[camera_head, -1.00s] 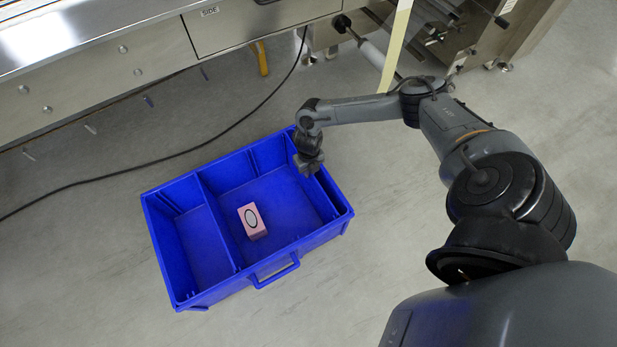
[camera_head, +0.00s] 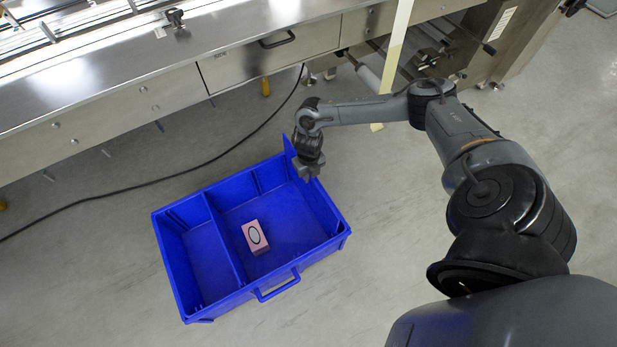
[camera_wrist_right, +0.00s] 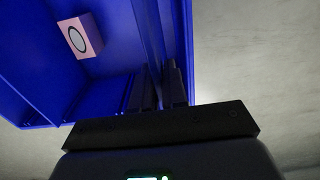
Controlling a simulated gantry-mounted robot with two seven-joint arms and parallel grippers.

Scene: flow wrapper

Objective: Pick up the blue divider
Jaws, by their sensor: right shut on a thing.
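The blue bin (camera_head: 178,268) stands on the floor. A blue divider (camera_wrist_right: 152,32) is between the fingers of my right gripper (camera_wrist_right: 158,88) in the right wrist view. In the head view my right gripper (camera_head: 307,172) is at the bin's right end, shut on that divider, whose corner (camera_head: 289,148) rises above the rim at the back right. The rest of it is largely hidden by the gripper and hard to tell from the bin's wall. Another blue divider (camera_head: 222,238) stands across the bin, left of the middle. My left gripper is not in view.
A pink box (camera_head: 255,237) with a white oval lies in the bin's larger compartment, and also shows in the right wrist view (camera_wrist_right: 82,37). A steel machine (camera_head: 110,105) runs along the back. A black cable (camera_head: 165,178) lies on the floor.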

